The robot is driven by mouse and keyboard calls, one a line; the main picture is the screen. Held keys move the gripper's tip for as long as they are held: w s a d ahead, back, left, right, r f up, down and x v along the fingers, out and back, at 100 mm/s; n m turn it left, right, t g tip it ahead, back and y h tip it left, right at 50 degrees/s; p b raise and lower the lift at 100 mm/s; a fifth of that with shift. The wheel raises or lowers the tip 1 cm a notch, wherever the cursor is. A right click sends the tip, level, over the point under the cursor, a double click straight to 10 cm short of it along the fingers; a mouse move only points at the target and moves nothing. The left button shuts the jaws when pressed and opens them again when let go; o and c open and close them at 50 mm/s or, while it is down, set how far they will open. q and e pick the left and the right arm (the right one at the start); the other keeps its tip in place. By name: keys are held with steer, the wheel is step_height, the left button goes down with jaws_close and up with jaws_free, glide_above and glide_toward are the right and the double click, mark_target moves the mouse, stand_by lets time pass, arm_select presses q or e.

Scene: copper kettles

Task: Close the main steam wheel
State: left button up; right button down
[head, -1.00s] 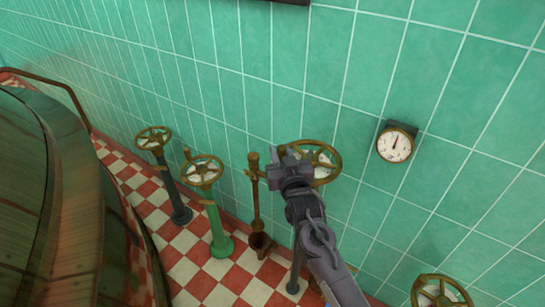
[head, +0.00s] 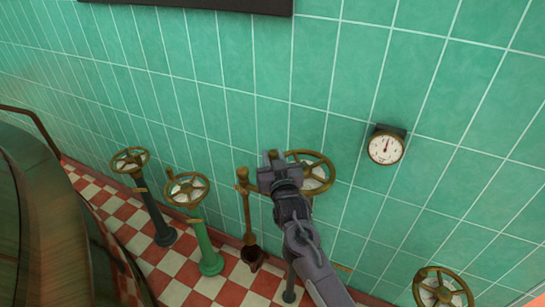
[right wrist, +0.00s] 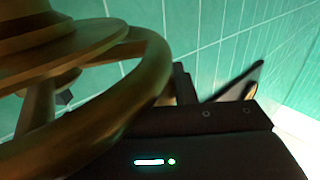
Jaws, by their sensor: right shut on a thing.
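A brass handwheel (head: 328,173) with spokes and a pale dial at its middle stands near the tiled wall. My right gripper (head: 271,160) is at this wheel's left side, shut on its rim. In the right wrist view the brass rim (right wrist: 150,70) runs close in front of the dark gripper body (right wrist: 187,84), and the hub is at upper left. The grip point itself is partly hidden. I cannot read which wheel is labelled main steam. My left gripper is not in view.
Other brass wheels stand left, on a dark post (head: 130,160) and a green post (head: 187,189), and another at lower right (head: 442,290). A brass pipe (head: 246,210) stands beside the gripper. A gauge (head: 386,148) is on the wall. A large curved vessel (head: 50,230) fills the left.

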steer(key=shift+d+r, duration=0.1)
steer(key=shift+r, duration=0.15)
steer(key=c, duration=1.2)
jaws_free()
steer(key=shift+d+f, duration=0.1)
steer(key=shift+f, duration=0.05)
steer(key=shift+c, duration=0.2)
steer(key=shift+s+f, duration=0.1)
steer(key=shift+s, duration=0.1)
steer(key=v, duration=0.7)
steer(key=shift+b, duration=0.4)
steer(key=shift+s, duration=0.15)
